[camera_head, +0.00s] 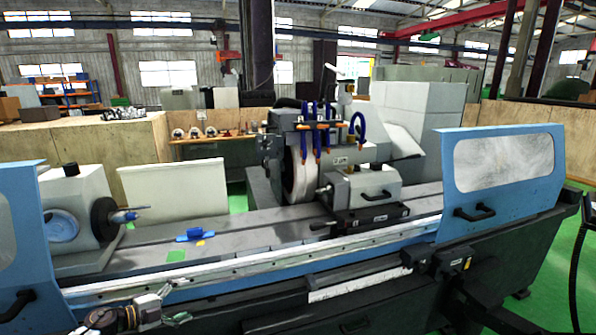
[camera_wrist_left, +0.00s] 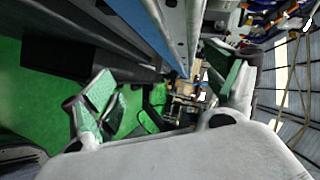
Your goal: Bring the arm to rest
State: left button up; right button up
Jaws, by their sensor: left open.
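My left gripper (camera_head: 168,304) is low at the left of the head view, in front of the grinder's lower front edge. It also shows in the left wrist view (camera_wrist_left: 166,97), with its two green-padded fingers spread wide and nothing between them. It is open and empty. My right gripper is in neither view. The cylindrical grinder (camera_head: 250,267) runs across the head view, with its grinding wheel (camera_head: 302,175) at the middle and a workhead (camera_head: 75,205) at the left.
A blue sliding door (camera_head: 500,200) stands at the right, another blue panel (camera_head: 22,240) at the left. A small blue object (camera_head: 195,235) lies on the machine bed. Green floor (camera_head: 545,285) shows at the lower right. The machine's long side runs close to the left gripper.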

pick_arm(q)
jog(key=s+a+f+n+t+y, duration=0.1)
jog(key=s+f+n+y, duration=0.15)
jog(key=f, duration=0.45)
jog(key=s+a+f+n+y+p, duration=0.1)
jog(key=f+n, duration=0.3)
jog(key=f, duration=0.2)
jog(key=s+a+f+n+t+y, duration=0.1)
jog(key=s+a+f+n+y, duration=0.15)
jog(key=f, duration=0.45)
jog(key=s+d+f+n+g+y, duration=0.25)
jog(key=s+f+n, duration=0.35)
jog(key=s+f, duration=0.9)
jog(key=s+d+f+n+g, duration=0.1)
jog(key=s+d+f+g, duration=0.2)
jog(key=s, duration=0.9)
jog(key=s+d+f+n+g+y+p, duration=0.1)
jog(key=s+d+f+n+g, duration=0.1)
jog(key=s+d+f, duration=0.3)
jog(key=s+d+f+n+g, duration=0.2)
jog(key=s+d+f+g, duration=0.2)
jog(key=s+f, duration=0.6)
jog(key=s, duration=0.9)
jog(key=shift+s+d+p, duration=0.25)
jog(key=shift+d+p, duration=0.05)
jog(key=shift+p, duration=0.05)
jog(key=shift+f+y, duration=0.1)
jog(key=shift+y, duration=0.15)
